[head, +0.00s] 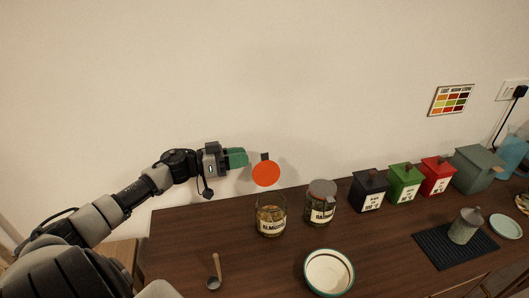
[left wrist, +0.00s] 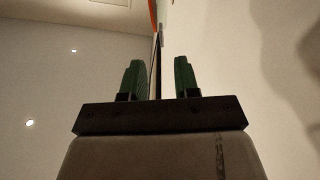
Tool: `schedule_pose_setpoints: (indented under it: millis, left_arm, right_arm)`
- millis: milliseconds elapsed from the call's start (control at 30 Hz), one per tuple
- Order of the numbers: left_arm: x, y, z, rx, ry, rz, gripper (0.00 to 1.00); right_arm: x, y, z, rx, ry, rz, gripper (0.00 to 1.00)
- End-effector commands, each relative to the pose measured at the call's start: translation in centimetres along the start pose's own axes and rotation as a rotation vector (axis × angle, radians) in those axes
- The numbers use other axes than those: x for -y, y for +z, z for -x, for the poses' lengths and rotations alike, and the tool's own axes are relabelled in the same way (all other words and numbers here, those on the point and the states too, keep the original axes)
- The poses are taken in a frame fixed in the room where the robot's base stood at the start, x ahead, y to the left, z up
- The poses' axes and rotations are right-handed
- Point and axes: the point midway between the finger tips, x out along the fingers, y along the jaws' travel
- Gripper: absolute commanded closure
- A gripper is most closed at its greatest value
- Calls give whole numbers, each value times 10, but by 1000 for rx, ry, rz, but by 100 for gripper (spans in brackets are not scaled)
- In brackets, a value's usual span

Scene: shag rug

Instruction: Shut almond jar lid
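The almond jar (head: 271,222) is a glass jar with a white label, standing on the dark wooden counter. Its orange round lid (head: 266,174) stands upright above the back of the rim, with a small dark tab at its top. My left gripper (head: 246,157) has green fingers and is left of the tab, close to the lid's upper edge. In the left wrist view the two fingers (left wrist: 159,78) are apart, with nothing visibly gripped. The lid's orange edge (left wrist: 153,18) shows thinly beyond them. Whether a finger touches the lid is unclear. My right gripper is out of view.
A second labelled jar (head: 321,208) with its lid on stands just right of the almond jar. A bowl (head: 328,272) is in front, and a scoop (head: 215,272) lies front left. Black (head: 369,190), green (head: 404,184) and red (head: 438,176) canisters line the back right.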

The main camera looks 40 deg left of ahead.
Motion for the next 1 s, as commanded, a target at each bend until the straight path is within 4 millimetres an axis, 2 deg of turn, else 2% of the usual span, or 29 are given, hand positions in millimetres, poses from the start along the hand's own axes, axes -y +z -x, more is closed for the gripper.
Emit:
schedule_pose_setpoints:
  millis: [200,400,600,833,1000]
  left_arm:
    - [0,-3,-37,-4,1,0,69]
    - [0,-2,-61,-3,-1,1,69]
    - [0,0,-70,0,0,1,69]
    - [0,0,-71,0,0,0,69]
    - [0,0,-70,1,0,0,94]
  right_arm:
    - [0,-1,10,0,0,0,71]
    - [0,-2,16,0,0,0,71]
    - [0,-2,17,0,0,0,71]
    - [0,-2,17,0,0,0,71]
    - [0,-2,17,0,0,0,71]
